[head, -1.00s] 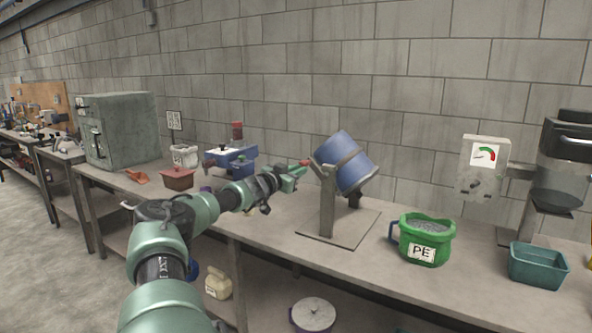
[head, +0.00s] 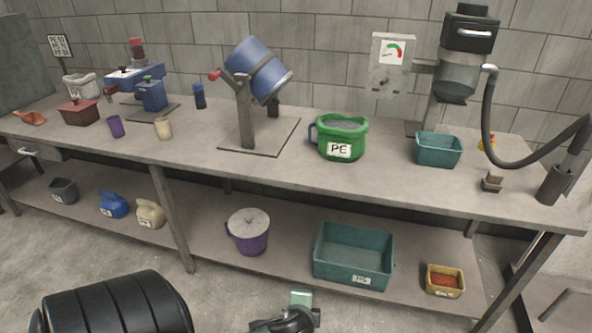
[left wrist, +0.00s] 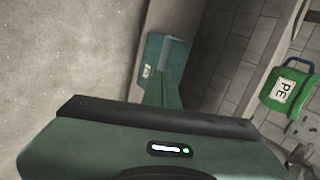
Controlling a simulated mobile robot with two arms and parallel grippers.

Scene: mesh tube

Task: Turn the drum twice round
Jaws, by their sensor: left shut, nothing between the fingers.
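The blue drum (head: 257,68) with a grey band is tilted on a grey stand (head: 245,115) on the bench. A crank with a red knob (head: 214,75) sticks out to its left. My left gripper (head: 302,298) is low at the bottom edge of the head view, in front of the bench and well away from the drum. In the left wrist view its fingers (left wrist: 163,92) are shut and empty, pointing toward the lower shelf's teal bin. The drum is not seen in that view. My right gripper is not in view.
A green PE bucket (head: 342,140) and a small teal tray (head: 438,150) stand right of the drum. The lower shelf holds a purple-sided bucket (head: 249,232) and a teal bin (head: 354,258). The bench front is mostly clear.

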